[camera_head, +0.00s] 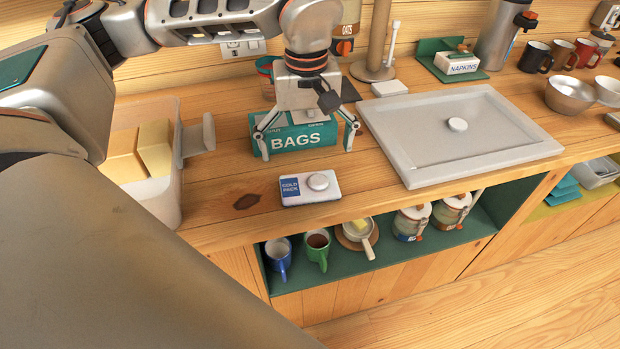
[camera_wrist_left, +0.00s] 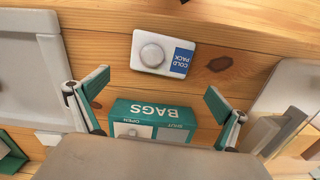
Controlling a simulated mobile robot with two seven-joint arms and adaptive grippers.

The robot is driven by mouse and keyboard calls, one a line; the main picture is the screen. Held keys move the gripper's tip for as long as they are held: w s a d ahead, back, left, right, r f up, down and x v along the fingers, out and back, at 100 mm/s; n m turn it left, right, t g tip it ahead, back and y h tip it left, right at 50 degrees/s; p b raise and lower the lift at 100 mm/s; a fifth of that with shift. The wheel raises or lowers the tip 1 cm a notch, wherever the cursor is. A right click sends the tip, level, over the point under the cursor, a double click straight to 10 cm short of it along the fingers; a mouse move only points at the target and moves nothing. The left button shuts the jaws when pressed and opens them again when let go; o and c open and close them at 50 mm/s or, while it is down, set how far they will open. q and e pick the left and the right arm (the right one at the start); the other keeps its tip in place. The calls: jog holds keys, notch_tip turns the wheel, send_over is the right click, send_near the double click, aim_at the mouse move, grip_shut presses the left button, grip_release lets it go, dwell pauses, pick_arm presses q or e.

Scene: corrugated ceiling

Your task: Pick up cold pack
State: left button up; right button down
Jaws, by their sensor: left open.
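The cold pack (camera_head: 310,188) is a small white box with a blue label and a round, pale disc on top. It lies flat on the wooden counter near its front edge. It also shows in the left wrist view (camera_wrist_left: 163,52), beyond my fingertips. My left gripper (camera_head: 307,138) is open, pointing down above the counter, behind the cold pack and apart from it. Its fingers spread to either side of a green BAGS box (camera_head: 298,139); I cannot tell whether they touch it. In the left wrist view my left gripper (camera_wrist_left: 150,95) is empty. My right gripper is not in view.
A grey tray (camera_head: 400,165) with a small white disc lies right of the cold pack. A clear bin (camera_head: 172,190) with yellow blocks stands at the left. Mugs and jars fill the shelf (camera_head: 330,272) below. Counter around the cold pack is clear.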

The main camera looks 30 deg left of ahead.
aim_at(308, 179)
pick_arm(q)
notch_tip(308, 179, down, 2)
jog(key=shift+s, duration=0.15)
notch_tip(308, 179, down, 5)
jog(key=shift+d, duration=0.1)
jog(key=c, duration=1.2)
